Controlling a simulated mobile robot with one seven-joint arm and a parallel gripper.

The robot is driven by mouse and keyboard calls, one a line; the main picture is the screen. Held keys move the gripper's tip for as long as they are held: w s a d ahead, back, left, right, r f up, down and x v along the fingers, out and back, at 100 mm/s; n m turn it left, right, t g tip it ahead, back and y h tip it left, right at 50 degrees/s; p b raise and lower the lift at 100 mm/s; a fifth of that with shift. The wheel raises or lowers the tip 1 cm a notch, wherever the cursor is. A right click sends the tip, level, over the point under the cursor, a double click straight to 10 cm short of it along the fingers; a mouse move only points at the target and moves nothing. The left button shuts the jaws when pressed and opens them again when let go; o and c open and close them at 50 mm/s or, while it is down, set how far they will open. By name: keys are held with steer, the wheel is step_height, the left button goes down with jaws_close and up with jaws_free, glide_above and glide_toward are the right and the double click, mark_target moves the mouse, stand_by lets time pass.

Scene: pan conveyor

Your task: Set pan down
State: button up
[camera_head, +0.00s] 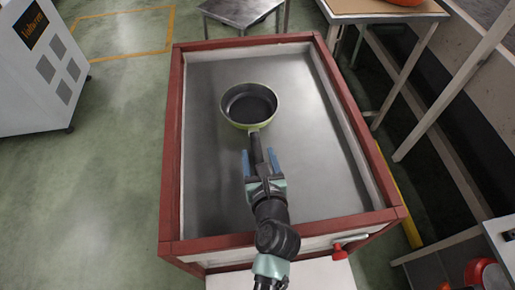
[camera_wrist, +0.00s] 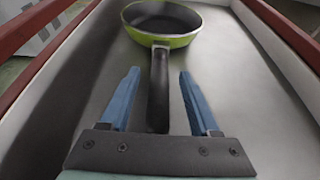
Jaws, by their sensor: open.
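A green pan (camera_head: 249,105) with a dark inside and a black handle lies on the grey metal bed of the red-framed conveyor (camera_head: 310,150). It sits left of the bed's middle, its handle pointing toward me. My gripper (camera_head: 259,156) is open, with its two blue fingers on either side of the handle. In the wrist view the pan (camera_wrist: 162,22) is at the top, and its handle (camera_wrist: 158,95) runs down between the fingers of my gripper (camera_wrist: 158,74). Gaps show between the handle and both fingers.
The conveyor's raised red rim (camera_head: 174,150) surrounds the bed. The bed is clear right of the pan. A metal table (camera_head: 240,10) stands beyond the far end, a wooden-topped table (camera_head: 375,8) at the far right, and a white cabinet (camera_head: 38,70) at the left.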

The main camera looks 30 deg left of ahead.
steer(key=v, duration=0.5)
steer(key=shift+p, duration=0.35)
steer(key=w+d+r+n+t+h, duration=0.1)
steer(key=w+d+r+n+t, duration=0.15)
steer(key=r+n, duration=0.6)
steer(key=w+d+r+n+t, duration=0.1)
steer(key=w+r+n+t, duration=0.2)
steer(key=r, duration=1.1)
steer(key=w+d+r+n+t+h, duration=0.1)
steer(key=w+d+r+n+t, duration=0.3)
steer(key=r, duration=0.7)
steer(key=s+d+r+n+t+h, duration=0.2)
steer(key=s+r+n, duration=0.2)
steer(key=r, duration=0.4)
steer(key=s+d+r+n+t+h, duration=0.2)
steer(key=s+r+n, duration=0.2)
steer(key=r, duration=0.5)
steer(key=s+d+r+n+t+h, duration=0.1)
steer(key=s+d+r+n+t, duration=0.1)
steer(key=s+r+n, duration=0.3)
step_height(320, 180, up, 3)
steer(key=shift+r+n+h, duration=0.15)
steer(key=shift+n+h, duration=0.2)
steer(key=shift+h, duration=0.05)
steer(key=shift+s, duration=0.1)
